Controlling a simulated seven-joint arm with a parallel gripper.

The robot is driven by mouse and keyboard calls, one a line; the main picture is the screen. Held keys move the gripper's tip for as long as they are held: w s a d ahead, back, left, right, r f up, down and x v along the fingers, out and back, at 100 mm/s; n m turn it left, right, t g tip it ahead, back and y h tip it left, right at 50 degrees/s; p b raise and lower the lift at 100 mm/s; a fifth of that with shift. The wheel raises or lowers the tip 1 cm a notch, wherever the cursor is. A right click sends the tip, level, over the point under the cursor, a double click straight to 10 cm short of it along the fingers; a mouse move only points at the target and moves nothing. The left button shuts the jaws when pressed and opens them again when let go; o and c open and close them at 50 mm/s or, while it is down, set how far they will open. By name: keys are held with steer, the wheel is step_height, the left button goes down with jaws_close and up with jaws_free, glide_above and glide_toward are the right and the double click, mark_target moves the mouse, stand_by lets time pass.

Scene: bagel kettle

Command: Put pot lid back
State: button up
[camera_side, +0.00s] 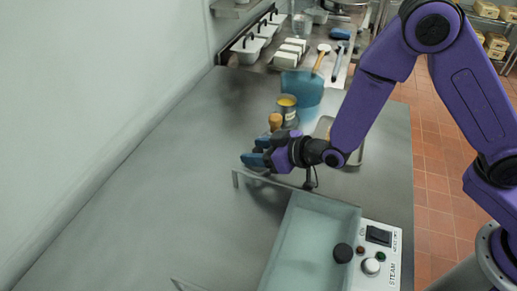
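The kettle is a grey rectangular basin (312,245) at the bottom of the side view. It is uncovered, and its inside looks plain and empty. I cannot clearly make out a pot lid; a thin metal frame (236,179) stands at the basin's back left, and I cannot tell whether it belongs to a lid. My gripper (254,151) is above the counter behind the basin, pointing left. Its two blue fingers look apart, with nothing visible between them.
A wooden-topped item (275,121) and a can with a yellow top (287,108) stand just behind my gripper. A control panel (380,250) flanks the basin. The counter at left (150,200) is clear.

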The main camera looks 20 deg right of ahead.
steer(key=shift+r, duration=0.1)
steer(key=shift+r, duration=0.25)
steer(key=shift+s+d+r, duration=0.15)
steer(key=shift+s+r, duration=0.05)
steer(key=shift+r, duration=0.05)
steer(key=v, duration=0.2)
steer(key=shift+s+d+r, duration=0.2)
steer(key=shift+s, duration=0.05)
step_height(320, 180, up, 7)
steer(key=shift+f, duration=0.15)
steer(key=shift+w+a, duration=0.1)
steer(key=s+d+n+g+h, duration=0.3)
steer(key=s+d+g, duration=0.2)
steer(key=s+d, duration=0.7)
steer(key=s+d+r+n+g+h, duration=0.1)
steer(key=s+d+g, duration=0.4)
steer(key=s+d, duration=0.8)
steer(key=s+n+h, duration=0.1)
steer(key=s+h, duration=0.1)
steer(key=s, duration=0.1)
steer(key=shift+r+n+h, duration=0.3)
steer(key=shift+r+n, duration=0.05)
steer(key=shift+n, duration=0.05)
